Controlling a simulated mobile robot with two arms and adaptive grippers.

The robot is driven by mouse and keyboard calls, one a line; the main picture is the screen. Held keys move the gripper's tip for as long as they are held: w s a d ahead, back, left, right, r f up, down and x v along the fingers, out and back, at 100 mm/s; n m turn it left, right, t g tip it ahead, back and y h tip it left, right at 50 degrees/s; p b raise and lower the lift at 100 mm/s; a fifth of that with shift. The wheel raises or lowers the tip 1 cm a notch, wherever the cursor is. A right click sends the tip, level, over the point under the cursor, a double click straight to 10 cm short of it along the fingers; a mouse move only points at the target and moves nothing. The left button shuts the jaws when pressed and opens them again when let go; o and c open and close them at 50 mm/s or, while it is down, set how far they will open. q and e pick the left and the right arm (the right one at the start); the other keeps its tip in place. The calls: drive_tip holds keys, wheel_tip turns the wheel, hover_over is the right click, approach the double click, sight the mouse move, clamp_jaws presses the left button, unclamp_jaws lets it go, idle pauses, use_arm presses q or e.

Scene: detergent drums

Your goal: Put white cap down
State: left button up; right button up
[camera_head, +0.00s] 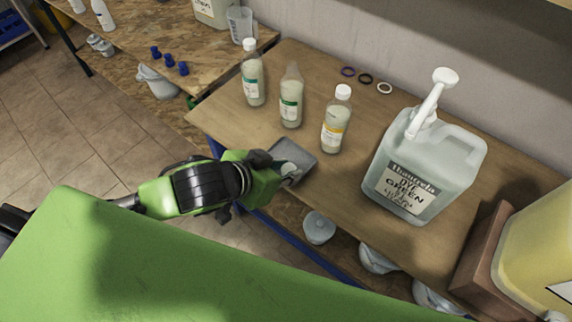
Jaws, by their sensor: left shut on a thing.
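I cannot tell whether the cap touches the tray. Three bottles stand upright behind: the left bottle (253,78) and the right bottle (336,120) wear white caps, and the middle bottle (291,97) has no white cap. My right gripper is not in view.
A large jug labelled green dye (423,165) with a pump stands right on the wooden table (350,187). Rings, purple (348,71), dark (365,78) and white (385,87), lie near the wall. A brown box (488,260) and yellow drum (540,250) fill the right corner.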

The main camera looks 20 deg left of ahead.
sight(291, 159)
use_arm(q)
drive_tip(key=w+a+f+b, duration=0.1)
drive_tip(key=w+f+b, duration=0.1)
drive_tip(key=w, duration=0.1)
drive_tip(key=w+a+f+b, duration=0.1)
drive_tip(key=w+f+b, duration=0.1)
drive_tip(key=w+f, duration=0.1)
drive_tip(key=w+a+f+b, duration=0.1)
drive_tip(key=w+f+b, duration=0.1)
drive_tip(key=w, duration=0.1)
drive_tip(key=shift+f+b, duration=0.15)
drive_tip(key=shift+b, duration=0.2)
drive_tip(key=shift+w+a+f, duration=0.1)
drive_tip(key=shift+w+f, duration=0.25)
drive_tip(key=shift+f, duration=0.1)
wheel_tip(291, 159, down, 3)
drive_tip(key=shift+w+f, duration=0.1)
drive_tip(key=shift+f, duration=0.1)
